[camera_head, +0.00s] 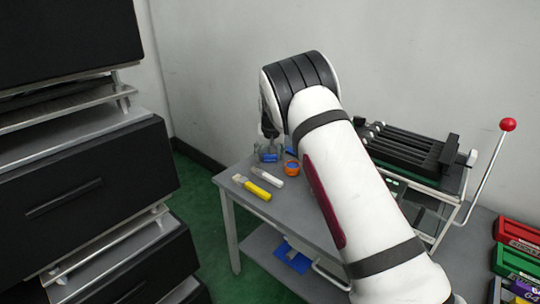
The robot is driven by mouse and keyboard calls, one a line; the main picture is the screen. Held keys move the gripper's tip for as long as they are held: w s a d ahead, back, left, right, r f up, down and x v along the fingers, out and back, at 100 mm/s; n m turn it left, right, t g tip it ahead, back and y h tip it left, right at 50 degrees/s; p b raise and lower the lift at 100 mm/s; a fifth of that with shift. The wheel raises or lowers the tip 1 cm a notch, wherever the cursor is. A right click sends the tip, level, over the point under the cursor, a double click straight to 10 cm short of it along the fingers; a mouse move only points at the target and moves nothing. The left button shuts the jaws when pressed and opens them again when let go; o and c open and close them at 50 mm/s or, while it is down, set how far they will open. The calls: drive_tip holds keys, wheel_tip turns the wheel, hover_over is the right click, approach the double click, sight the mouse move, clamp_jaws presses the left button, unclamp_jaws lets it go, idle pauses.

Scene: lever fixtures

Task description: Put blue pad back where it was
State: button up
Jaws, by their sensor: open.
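A flat blue piece (293,257) lies low down, on or by the lower shelf under the grey table (228,182); it looks like a pad. A second small blue item (268,156) is on the tabletop by the far left corner, in or behind something clear like a glass. I cannot tell for certain which is the blue pad. My gripper (268,138) points down just above the small blue item. It is open, mostly hidden behind my wrist, and I cannot tell if it touches anything.
A yellow-handled tool (258,190), a white tool (267,177) and an orange ring-like container (292,167) are nearby on the table. A black lever fixture (415,150) with a red-knobbed lever (507,125) stands right. Colored bins (520,255) are at far right, black drawers (90,200) left.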

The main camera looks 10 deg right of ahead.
drive_tip(key=s+r+g+y+p, duration=0.1)
drive_tip(key=s+r+p, duration=0.2)
drive_tip(key=s+r, duration=0.65)
drive_tip(key=s+r+p, duration=0.2)
drive_tip(key=s+r, duration=0.5)
drive_tip(key=r, duration=0.5)
drive_tip(key=s+r+g, duration=0.1)
drive_tip(key=s+r, duration=0.3)
drive_tip(key=s, duration=0.5)
drive_tip(key=s+r, duration=0.3)
drive_tip(key=s, duration=0.5)
drive_tip(key=s+f+n+g, duration=0.1)
drive_tip(key=s+f+g, duration=0.1)
drive_tip(key=s, duration=2.8)
drive_tip(key=shift+s+f+n, duration=0.3)
drive_tip(key=shift+s+f, duration=0.1)
drive_tip(key=shift+f, duration=0.25)
